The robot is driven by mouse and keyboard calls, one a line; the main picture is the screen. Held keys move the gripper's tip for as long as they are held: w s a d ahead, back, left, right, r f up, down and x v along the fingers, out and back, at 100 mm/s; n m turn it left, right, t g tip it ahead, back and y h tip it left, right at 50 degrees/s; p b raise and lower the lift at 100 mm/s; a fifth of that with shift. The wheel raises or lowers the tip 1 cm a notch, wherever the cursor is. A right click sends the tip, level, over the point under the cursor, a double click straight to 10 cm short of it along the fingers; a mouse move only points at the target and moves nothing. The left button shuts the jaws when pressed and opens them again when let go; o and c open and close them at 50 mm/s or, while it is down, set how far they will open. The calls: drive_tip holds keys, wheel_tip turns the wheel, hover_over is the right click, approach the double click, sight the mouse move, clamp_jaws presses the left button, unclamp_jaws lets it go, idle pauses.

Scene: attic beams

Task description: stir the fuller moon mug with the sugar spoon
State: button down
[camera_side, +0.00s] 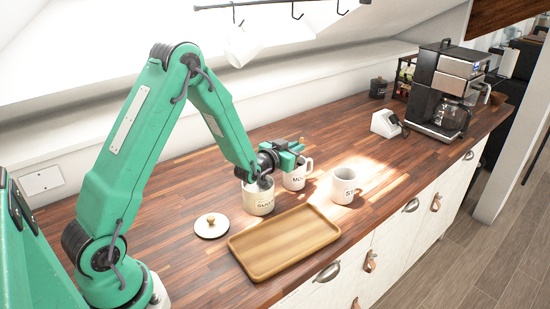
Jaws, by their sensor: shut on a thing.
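My gripper (263,181) is over the mouth of the cream sugar jar (259,204), with its fingers pointing down. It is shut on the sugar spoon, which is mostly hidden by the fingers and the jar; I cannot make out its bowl. A white mug with lettering that starts "MO" (293,182), the moon mug, stands just right of the jar, partly behind my gripper. I see only one mug marked "MO", and I cannot tell how full either mug is.
The jar's round lid (211,228) with a wooden knob lies left of the jar. An empty wooden tray (258,273) lies in front. A white device (385,124) and a coffee machine (437,95) stand at the back right.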

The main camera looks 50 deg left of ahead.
wheel_tip(320, 180, up, 8)
drive_tip(key=w, duration=0.1)
drive_tip(key=shift+w+f, duration=0.2)
drive_tip(key=shift+w, duration=0.05)
idle(0.8)
idle(0.6)
drive_tip(key=shift+r, duration=2.45)
drive_tip(key=s+d+m+h, duration=0.2)
drive_tip(key=s+d+h, duration=0.1)
drive_tip(key=s+d, duration=0.8)
drive_tip(key=shift+s+d+r, duration=0.3)
drive_tip(key=shift+s+d, duration=0.1)
drive_tip(key=shift+s, duration=0.8)
